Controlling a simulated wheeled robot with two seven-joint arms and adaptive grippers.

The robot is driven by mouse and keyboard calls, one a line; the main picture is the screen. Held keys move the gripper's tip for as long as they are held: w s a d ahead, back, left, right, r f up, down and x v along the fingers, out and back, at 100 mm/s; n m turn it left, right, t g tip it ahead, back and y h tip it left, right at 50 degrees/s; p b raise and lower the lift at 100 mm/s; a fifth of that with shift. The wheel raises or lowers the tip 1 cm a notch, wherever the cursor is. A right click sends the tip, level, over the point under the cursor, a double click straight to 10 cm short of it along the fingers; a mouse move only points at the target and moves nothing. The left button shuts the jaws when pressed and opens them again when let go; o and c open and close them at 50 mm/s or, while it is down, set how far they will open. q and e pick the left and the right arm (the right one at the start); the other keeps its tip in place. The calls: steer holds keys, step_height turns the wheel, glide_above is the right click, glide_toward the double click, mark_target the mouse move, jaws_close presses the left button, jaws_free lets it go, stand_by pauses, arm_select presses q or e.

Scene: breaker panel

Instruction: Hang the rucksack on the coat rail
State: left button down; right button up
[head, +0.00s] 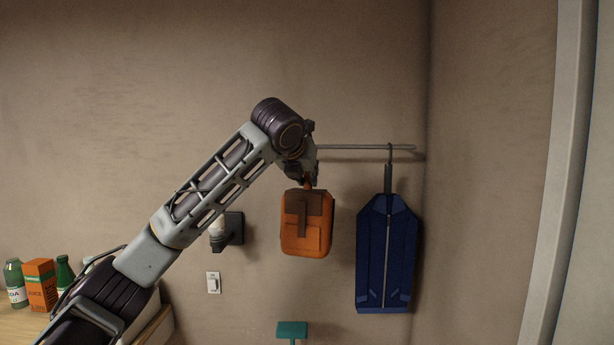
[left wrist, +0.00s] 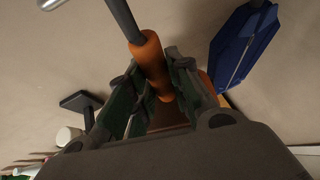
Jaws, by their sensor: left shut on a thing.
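The orange rucksack (head: 315,238) with a brown flap hangs upright below my left gripper (head: 307,180) in the head view. In the left wrist view my left gripper (left wrist: 155,105) is shut around the rucksack's orange grip (left wrist: 150,52). A dark rod (left wrist: 122,18) rises from this grip and leaves the picture. The thin grey coat rail (head: 350,147) sticks out level to the right of my wrist. My arm hides its left part and the top of the rod, so I cannot tell whether the rod touches the rail. My right gripper is not in view.
A blue garment (head: 370,250) hangs from the rail's right part, with a small gap to the rucksack. A wall lamp (head: 235,228) and a light switch (head: 214,282) are on the wall to the left. A juice box (head: 39,284) and bottles stand at lower left.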

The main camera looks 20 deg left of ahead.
arm_select(q)
steer(key=shift+w+a+r, duration=0.1)
steer(key=shift+w+a, duration=0.1)
steer(key=shift+w, duration=0.5)
steer(key=shift+w+a+f, duration=0.1)
steer(key=shift+w+a, duration=0.1)
steer(key=shift+w, duration=0.55)
steer(key=shift+w+a+r, duration=0.1)
steer(key=shift+w+a, duration=0.1)
steer(key=shift+w, duration=0.5)
steer(key=shift+w+a, duration=0.2)
steer(key=shift+w, duration=0.55)
steer(key=shift+w+a, duration=0.25)
steer(key=shift+w, duration=0.5)
steer(key=shift+w+a, duration=0.2)
steer(key=shift+w, duration=0.55)
stand_by(1.0)
steer(key=shift+w+f+b, duration=0.1)
steer(key=shift+f+b, duration=0.3)
steer(key=shift+f, duration=0.9)
stand_by(1.3)
